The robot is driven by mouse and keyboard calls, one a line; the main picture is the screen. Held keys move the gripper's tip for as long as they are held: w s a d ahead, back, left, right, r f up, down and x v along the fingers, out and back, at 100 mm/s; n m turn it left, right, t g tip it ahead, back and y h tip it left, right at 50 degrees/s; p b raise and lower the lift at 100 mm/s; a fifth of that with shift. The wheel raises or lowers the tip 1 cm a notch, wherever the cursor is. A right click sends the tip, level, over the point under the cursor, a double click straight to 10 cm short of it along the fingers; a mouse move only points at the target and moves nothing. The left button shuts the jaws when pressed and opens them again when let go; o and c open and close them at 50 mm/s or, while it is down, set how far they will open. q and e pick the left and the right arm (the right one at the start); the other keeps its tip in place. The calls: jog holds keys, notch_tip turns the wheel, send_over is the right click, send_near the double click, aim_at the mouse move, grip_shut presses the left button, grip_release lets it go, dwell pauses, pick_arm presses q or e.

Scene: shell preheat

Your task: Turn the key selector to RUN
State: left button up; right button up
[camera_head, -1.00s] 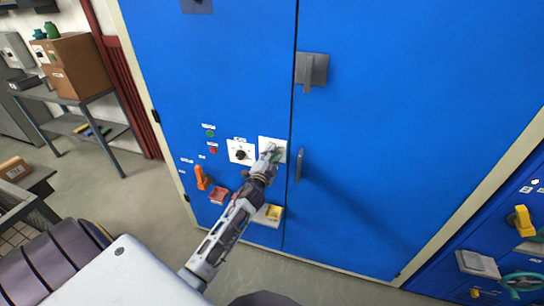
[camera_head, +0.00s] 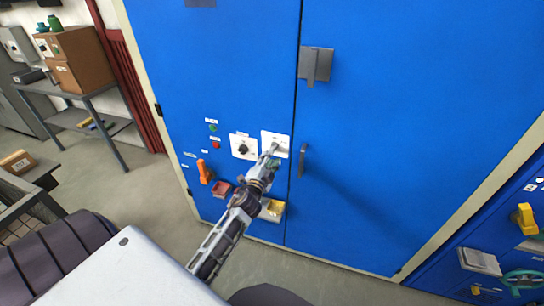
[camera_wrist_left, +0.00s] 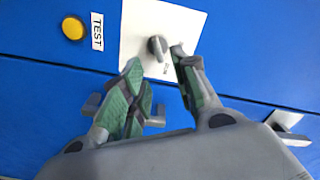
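The key selector is a small grey knob (camera_wrist_left: 157,47) on a white square plate (camera_head: 276,139) on the blue cabinet door. In the left wrist view the plate (camera_wrist_left: 140,25) carries a small label below the knob, too small to read surely. My left gripper (camera_head: 272,152) is at the lower part of this plate in the head view. In the left wrist view its green-padded fingers (camera_wrist_left: 156,62) are apart and empty, with the knob just beyond the gap between the tips. Whether a tip touches the plate cannot be told. My right gripper is not in view.
A second white plate with a black knob (camera_head: 243,148) is just left. An orange handle (camera_head: 204,172), a red box (camera_head: 221,189) and a yellow box (camera_head: 272,210) are lower. A yellow button (camera_wrist_left: 73,28) marked TEST shows in the wrist view. A door handle (camera_head: 302,160) stands right.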

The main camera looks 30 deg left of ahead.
pick_arm(q)
jog(key=v, duration=0.6)
dwell(0.3)
jog(key=shift+s, duration=0.1)
dwell(0.7)
jog(key=s+d+f+n+g+h, duration=0.1)
jog(key=s+d+f+n+g, duration=0.2)
jog(key=f, duration=1)
jog(key=s+d+f+n+g+h, duration=0.15)
jog(key=s+f, duration=0.45)
jog(key=f, duration=0.7)
jog(key=s+d+f+n+g, duration=0.15)
jog(key=s+f+g, duration=0.25)
jog(key=f, duration=0.9)
jog(key=s+d+f+g, duration=0.1)
jog(key=s+f+g, duration=0.1)
jog(key=s+f, duration=0.6)
jog(key=s+d+f+g+h, duration=0.1)
jog(key=s+f+g, duration=0.2)
jog(key=s+f, duration=0.4)
jog(key=s+d+f+n+g, duration=0.1)
jog(key=s+f, duration=0.7)
jog(key=s, duration=1)
jog(key=shift+s+d+f+g, duration=0.3)
jog(key=shift+d+g, duration=0.2)
jog(key=shift+g, duration=0.55)
